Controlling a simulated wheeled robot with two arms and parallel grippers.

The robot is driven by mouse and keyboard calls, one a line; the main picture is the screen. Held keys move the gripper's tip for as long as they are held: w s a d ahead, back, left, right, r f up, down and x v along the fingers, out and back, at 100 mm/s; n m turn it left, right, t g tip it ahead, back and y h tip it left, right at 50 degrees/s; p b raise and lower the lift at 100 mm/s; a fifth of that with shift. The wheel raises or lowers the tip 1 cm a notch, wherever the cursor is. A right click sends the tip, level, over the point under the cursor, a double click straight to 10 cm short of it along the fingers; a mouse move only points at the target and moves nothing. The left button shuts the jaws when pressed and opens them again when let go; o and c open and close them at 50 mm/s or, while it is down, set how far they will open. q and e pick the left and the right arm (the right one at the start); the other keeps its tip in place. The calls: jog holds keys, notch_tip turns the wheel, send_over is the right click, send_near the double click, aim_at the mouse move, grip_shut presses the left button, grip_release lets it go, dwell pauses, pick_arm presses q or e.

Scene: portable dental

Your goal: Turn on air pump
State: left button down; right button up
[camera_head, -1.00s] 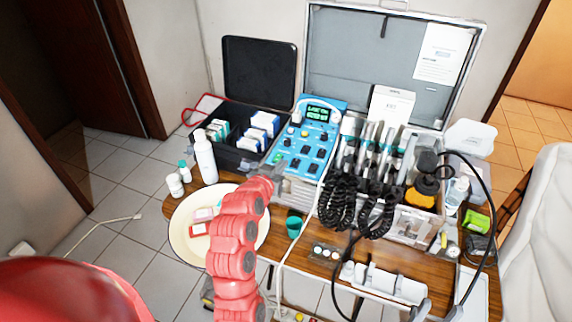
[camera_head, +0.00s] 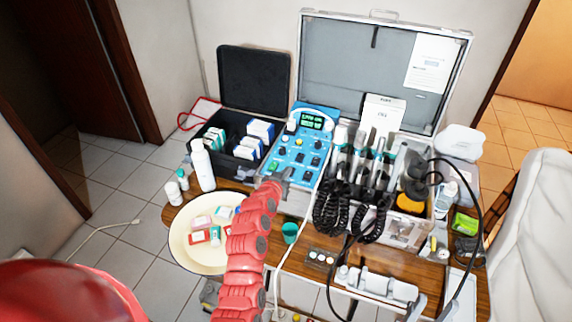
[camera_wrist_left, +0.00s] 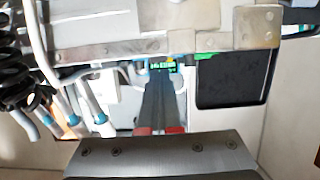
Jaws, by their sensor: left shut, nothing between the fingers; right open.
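In the left wrist view the dark shut fingers (camera_wrist_left: 160,90) point toward the lit green display (camera_wrist_left: 163,66). They hide part of the panel. My right gripper is not in view.
Handpieces with coiled black hoses (camera_head: 335,205) stand right of the unit. A black box of cartons (camera_head: 250,165) is to its left. A cream plate (camera_head: 183,250) with small packs, a teal cup (camera_head: 290,232) and a white bottle (camera_head: 203,167) sit nearby on the wooden table.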

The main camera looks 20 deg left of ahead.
pick_arm(q)
jog(key=shift+f, duration=0.1)
jog(key=shift+f, duration=0.1)
notch_tip(320, 180, down, 2)
jog(key=t+b, duration=0.1)
jog(key=b, duration=0.6)
jog(key=shift+s, duration=0.15)
jog(key=shift+r+p, duration=0.55)
jog(key=shift+r, duration=0.25)
notch_tip(320, 180, up, 3)
jog(key=shift+a+f+p, duration=0.1)
jog(key=shift+f+p, duration=0.05)
jog(key=shift+p, duration=0.45)
jog(key=shift+s+r, duration=0.4)
jog(key=shift+s, duration=0.15)
jog(key=f+b+v, duration=0.2)
jog(key=b+v, duration=0.1)
jog(key=v, duration=0.6)
jog(key=shift+s+r, duration=0.3)
jog(key=shift+s, duration=0.05)
